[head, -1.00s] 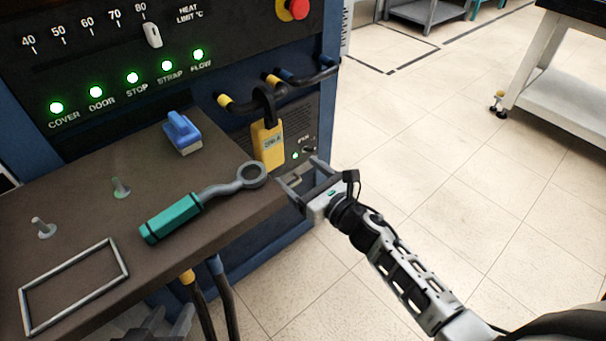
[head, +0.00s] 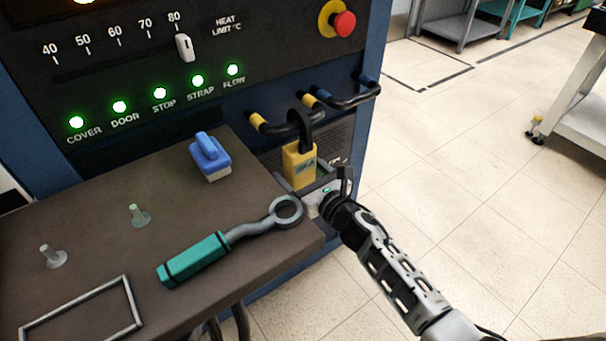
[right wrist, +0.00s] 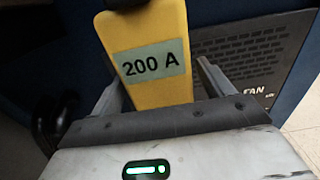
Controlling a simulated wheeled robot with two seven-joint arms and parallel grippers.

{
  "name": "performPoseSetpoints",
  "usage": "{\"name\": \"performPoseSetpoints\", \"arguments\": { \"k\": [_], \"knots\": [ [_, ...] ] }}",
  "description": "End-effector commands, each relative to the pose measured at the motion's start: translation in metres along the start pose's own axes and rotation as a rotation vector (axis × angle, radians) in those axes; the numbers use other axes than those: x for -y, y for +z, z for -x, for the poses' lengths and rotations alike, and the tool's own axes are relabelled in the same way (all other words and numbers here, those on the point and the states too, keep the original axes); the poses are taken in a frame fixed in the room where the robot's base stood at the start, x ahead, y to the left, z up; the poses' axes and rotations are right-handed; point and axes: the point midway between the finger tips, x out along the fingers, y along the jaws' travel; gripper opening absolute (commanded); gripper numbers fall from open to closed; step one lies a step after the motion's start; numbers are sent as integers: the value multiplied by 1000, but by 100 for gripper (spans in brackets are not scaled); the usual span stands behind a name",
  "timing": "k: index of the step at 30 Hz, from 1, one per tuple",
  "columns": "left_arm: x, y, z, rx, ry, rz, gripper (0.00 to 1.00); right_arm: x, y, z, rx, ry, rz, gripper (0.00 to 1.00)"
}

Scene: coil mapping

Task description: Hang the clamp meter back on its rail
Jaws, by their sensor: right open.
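The clamp meter (head: 299,168) has a yellow body and a black jaw. It hangs on the cabinet front, its jaw at a black cable loop (head: 275,129) with a yellow end; whether the jaw fully encircles the cable is unclear. In the right wrist view the meter (right wrist: 150,35) fills the upper middle and its label reads "200 A". My right gripper (head: 305,184) is open just below and in front of the meter. In the wrist view its fingers (right wrist: 158,85) stand on either side of the yellow body, with a gap visible at the right. My left gripper is out of view.
The brown shelf (head: 90,215) beside it holds a teal-handled ring tool (head: 195,259), a blue-handled block (head: 210,158), two pegs and a metal frame (head: 80,310). Another cable loop (head: 345,102) with blue ends is right of the meter. Open floor lies to the right.

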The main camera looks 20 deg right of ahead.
Motion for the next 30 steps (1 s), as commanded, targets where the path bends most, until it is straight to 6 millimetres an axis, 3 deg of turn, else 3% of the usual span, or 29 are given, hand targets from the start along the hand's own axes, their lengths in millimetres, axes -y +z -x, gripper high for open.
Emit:
{"name": "performPoseSetpoints", "arguments": {
  "k": [7, 12, 13, 30],
  "knots": [
    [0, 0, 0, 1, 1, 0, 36, 0, 0, 0, 0, 0, 0, 80],
    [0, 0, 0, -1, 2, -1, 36, 0, 0, 0, 0, 0, 0, 33],
    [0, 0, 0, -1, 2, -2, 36, 0, 0, 0, 1, 0, 0, 29],
    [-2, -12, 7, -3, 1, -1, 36, 0, 19, 0, 4, 2, 2, 29]
  ]
}}
